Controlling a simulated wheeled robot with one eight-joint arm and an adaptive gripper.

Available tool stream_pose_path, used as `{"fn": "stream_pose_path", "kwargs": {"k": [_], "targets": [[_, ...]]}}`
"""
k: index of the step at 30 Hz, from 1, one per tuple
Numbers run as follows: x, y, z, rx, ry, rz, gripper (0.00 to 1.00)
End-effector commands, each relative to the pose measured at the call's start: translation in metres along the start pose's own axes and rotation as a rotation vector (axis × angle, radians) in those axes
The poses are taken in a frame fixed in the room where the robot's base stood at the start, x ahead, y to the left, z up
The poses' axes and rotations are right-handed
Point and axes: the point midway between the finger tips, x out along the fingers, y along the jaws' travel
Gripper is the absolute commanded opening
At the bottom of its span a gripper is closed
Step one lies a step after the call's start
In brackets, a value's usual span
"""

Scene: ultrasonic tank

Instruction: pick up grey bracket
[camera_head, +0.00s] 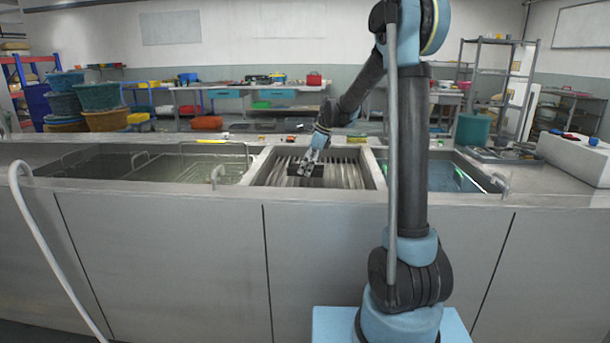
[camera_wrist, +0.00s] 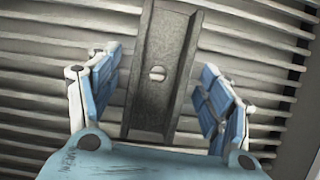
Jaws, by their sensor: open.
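The grey bracket (camera_wrist: 158,72) is a dark grey channel with raised side edges and a slotted screw-like spot in its middle. It lies on the slatted floor of the middle tank in the wrist view. My gripper (camera_wrist: 158,95) has its two blue fingers spread on either side of the bracket, with a gap on both sides.
The middle tank (camera_head: 262,166) has steel walls and a ribbed floor (camera_wrist: 40,95). A tank with a wire basket (camera_head: 205,168) lies to its left and a tank with bluish liquid (camera_head: 445,178) to its right. Small coloured items sit along the back ledge.

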Motion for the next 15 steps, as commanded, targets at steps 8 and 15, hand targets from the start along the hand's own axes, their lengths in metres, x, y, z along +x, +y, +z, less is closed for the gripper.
{"fn": "stream_pose_path", "kwargs": {"k": [8, 15], "targets": [[-0.0003, 0.0, 0.0002, 0.0, 0.0, 0.0, 0.32], [-0.0004, 0.0002, 0.0007, -0.001, 0.0, 0.0, 0.12]]}}
